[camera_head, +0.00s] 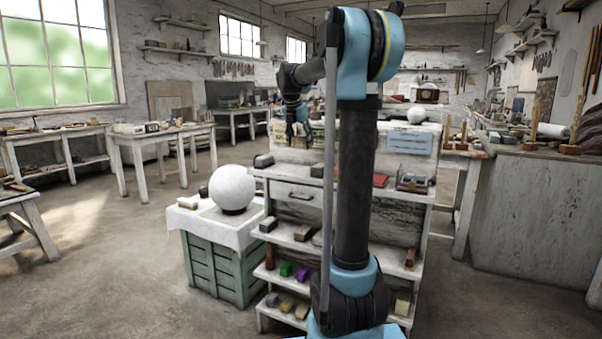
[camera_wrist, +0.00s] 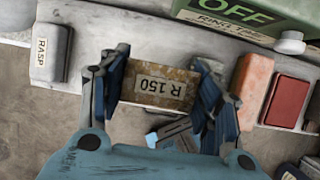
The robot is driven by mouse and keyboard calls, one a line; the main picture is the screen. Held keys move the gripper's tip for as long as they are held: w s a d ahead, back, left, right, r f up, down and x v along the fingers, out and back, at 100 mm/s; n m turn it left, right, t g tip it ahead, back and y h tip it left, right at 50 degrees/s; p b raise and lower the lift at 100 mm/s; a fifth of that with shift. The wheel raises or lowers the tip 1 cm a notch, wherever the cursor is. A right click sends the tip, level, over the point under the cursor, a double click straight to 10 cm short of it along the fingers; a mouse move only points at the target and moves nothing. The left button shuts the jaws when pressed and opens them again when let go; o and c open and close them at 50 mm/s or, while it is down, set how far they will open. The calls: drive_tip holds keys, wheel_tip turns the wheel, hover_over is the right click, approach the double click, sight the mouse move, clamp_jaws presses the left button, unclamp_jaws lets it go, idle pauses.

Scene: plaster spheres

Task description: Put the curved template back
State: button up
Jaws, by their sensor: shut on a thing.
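My gripper (camera_wrist: 163,72) is shut on a brown, worn piece labelled R 150 (camera_wrist: 158,87), which I take to be the curved template. The label side faces the wrist camera; its curved edge cannot be made out. The fingers stand on its left and right ends. In the wrist view the piece overlaps the pale shelf edge; I cannot tell whether it touches the shelf. In the head view my gripper (camera_head: 297,127) is small, over the back left of the white shelf unit (camera_head: 292,188), and the piece cannot be made out there.
A white block labelled RASP (camera_wrist: 49,52) lies left of my gripper. An orange block (camera_wrist: 251,84) and a red block (camera_wrist: 287,101) lie right. A green box marked OFF (camera_wrist: 228,12) is behind. A large white sphere (camera_head: 232,187) stands on a cloth-covered green crate (camera_head: 220,262).

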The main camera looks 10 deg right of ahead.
wheel_tip(320, 180, down, 10)
drive_tip(key=shift+r, duration=0.25)
drive_tip(key=o, duration=0.8)
drive_tip(key=v, duration=1.2)
drive_tip(key=s+d+f+m, duration=0.1)
drive_tip(key=s+f+m, duration=0.35)
drive_tip(key=s, duration=0.25)
drive_tip(key=s+d+f+m+g+y, duration=0.1)
drive_tip(key=s+f+m, duration=0.2)
drive_tip(key=s+m, duration=0.3)
drive_tip(key=s+d+f+m, duration=0.1)
drive_tip(key=s+f+m, duration=0.25)
drive_tip(key=s, duration=0.45)
drive_tip(key=s+f+m, duration=0.5)
drive_tip(key=s+f, duration=0.1)
drive_tip(key=s+f+m+y, duration=0.1)
drive_tip(key=s+f+m, duration=0.3)
drive_tip(key=s+f, duration=0.3)
drive_tip(key=s+f+m, duration=0.5)
drive_tip(key=s+f, duration=0.1)
drive_tip(key=shift+s+f+m+g+y, duration=0.2)
drive_tip(key=shift+f+m+g+y, duration=0.1)
drive_tip(key=shift+y, duration=0.1)
